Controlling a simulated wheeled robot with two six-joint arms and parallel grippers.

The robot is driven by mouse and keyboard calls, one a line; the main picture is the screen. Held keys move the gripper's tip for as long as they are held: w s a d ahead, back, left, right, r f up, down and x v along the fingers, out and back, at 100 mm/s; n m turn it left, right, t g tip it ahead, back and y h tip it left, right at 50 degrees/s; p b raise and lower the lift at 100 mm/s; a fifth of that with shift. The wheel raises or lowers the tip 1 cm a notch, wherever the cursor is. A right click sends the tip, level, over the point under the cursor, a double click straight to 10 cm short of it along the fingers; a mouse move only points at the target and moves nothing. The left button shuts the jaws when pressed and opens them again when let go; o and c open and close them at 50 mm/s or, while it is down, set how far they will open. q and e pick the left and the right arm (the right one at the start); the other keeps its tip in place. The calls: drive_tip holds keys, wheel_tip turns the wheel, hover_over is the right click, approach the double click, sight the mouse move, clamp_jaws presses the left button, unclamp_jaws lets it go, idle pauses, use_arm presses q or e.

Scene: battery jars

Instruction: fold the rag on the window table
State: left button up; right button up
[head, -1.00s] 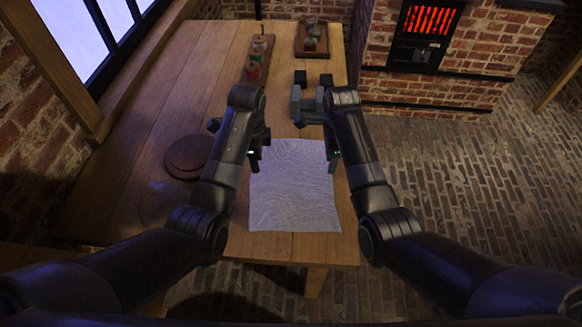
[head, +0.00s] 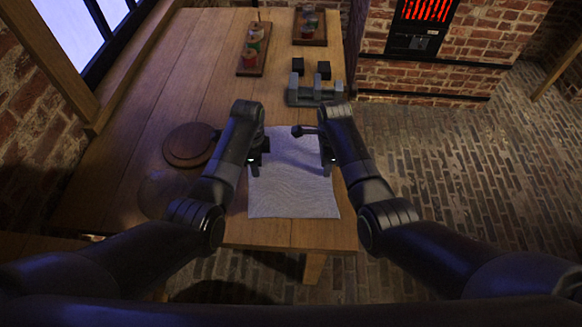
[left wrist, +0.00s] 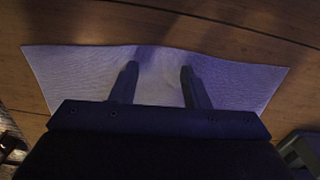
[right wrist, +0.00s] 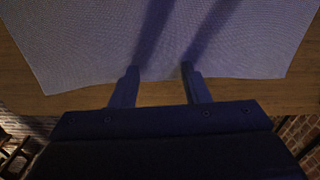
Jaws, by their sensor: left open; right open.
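The rag (head: 292,198) is a pale, square cloth spread out at the near end of the wooden table (head: 130,135). My left gripper (head: 258,156) is open at its left edge. In the left wrist view, the open fingers (left wrist: 160,70) are over the rag (left wrist: 85,75), near an edge that looks slightly wavy. My right gripper (head: 326,155) is open at the right edge of the rag. In the right wrist view, its fingers (right wrist: 160,70) lie near the edge of the cloth (right wrist: 80,45). Neither holds the rag; whether the fingertips touch it I cannot tell.
A grey device (head: 315,93) with two dark blocks stands beyond the rag. Wooden trays with jars stand farther back, one left (head: 250,65) and one right (head: 309,37). A round wooden board (head: 190,145) lies to the left. The table's right and near edges are close to the rag.

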use_arm(q)
drive_tip(key=shift+f, duration=0.15)
use_arm(e)
drive_tip(key=shift+f, duration=0.15)
use_arm(q)
drive_tip(key=shift+c, duration=0.4)
use_arm(e)
drive_tip(key=shift+c, duration=0.4)
use_arm(q)
clamp_jaws()
use_arm(e)
clamp_jaws()
use_arm(q)
drive_tip(key=shift+r, duration=0.25)
use_arm(e)
drive_tip(key=shift+r, duration=0.25)
